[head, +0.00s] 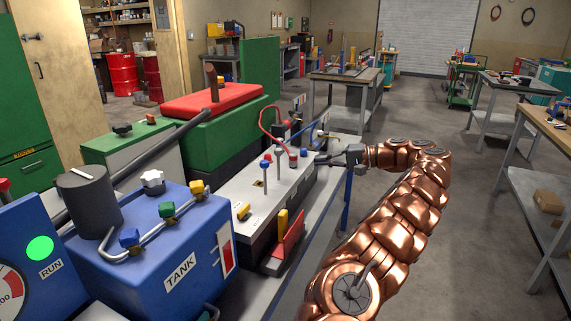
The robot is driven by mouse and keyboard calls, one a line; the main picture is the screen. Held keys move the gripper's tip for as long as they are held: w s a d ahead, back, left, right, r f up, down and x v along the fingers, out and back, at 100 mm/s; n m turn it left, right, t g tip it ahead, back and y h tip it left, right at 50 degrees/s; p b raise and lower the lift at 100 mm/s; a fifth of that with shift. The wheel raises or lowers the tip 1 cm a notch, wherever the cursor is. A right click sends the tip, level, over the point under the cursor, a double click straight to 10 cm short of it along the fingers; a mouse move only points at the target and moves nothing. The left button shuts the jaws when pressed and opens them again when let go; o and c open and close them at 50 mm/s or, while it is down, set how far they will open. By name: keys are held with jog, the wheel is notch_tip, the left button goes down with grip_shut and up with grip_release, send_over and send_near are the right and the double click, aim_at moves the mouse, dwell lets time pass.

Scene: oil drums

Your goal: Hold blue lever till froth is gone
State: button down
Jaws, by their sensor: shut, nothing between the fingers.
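A grey-white panel (238,195) on the bench carries several upright levers and fittings. A thin lever with a blue knob (265,164) stands upright near its middle, beside a red knob. Other small blue parts (318,134) show at its far end; I cannot tell whether one is a lever. My gripper (325,158) is shut and empty at the panel's far right side, to the right of the blue-knobbed lever and apart from it. I cannot tell whether its fingertips touch anything. No froth can be made out in this view.
A blue box marked TANK (165,270) with pipes and coloured valves stands in front left. A lit green RUN lamp (40,248) is beside it. A red hose (265,118) arches over the panel. Open floor (435,195) lies right of my arm, with tables beyond.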

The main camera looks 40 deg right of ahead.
jog(key=p, duration=0.1)
send_over(265, 179)
jog(key=f+v, duration=0.1)
jog(key=v, duration=0.3)
jog(key=shift+w+d+f, duration=0.1)
jog(key=shift+f, duration=0.5)
jog(key=shift+d+f, duration=0.15)
jog(key=shift+f, duration=0.4)
